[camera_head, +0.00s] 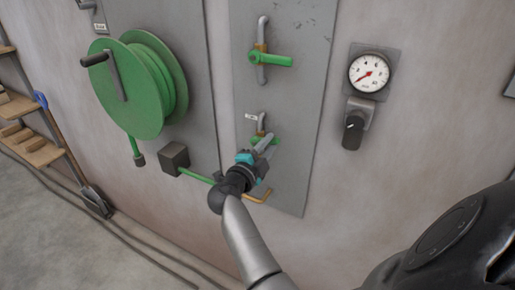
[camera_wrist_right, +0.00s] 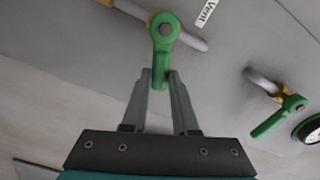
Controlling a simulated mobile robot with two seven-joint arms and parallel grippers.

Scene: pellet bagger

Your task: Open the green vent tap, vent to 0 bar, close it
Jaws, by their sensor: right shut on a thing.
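The green vent tap (camera_head: 258,139) is low on the grey wall panel, partly hidden behind my right gripper (camera_head: 262,146). In the right wrist view, the vent tap's green lever (camera_wrist_right: 163,42) hangs from its round hub, roughly across its pipe, beside a "Vent" label (camera_wrist_right: 207,12). My right gripper (camera_wrist_right: 161,76) is shut on the lever's lower end, one finger on each side. The round pressure gauge (camera_head: 369,72) has a red needle pointing to the lower left, near the low end; its exact reading is too small to tell. My left gripper is not in view.
A second green-handled tap (camera_head: 270,60) sits higher on the same panel, its handle pointing right. A black knob (camera_head: 353,130) is below the gauge. A green hose reel (camera_head: 127,86) with a crank stands out at left. A grey box (camera_head: 174,158) joins a green hose.

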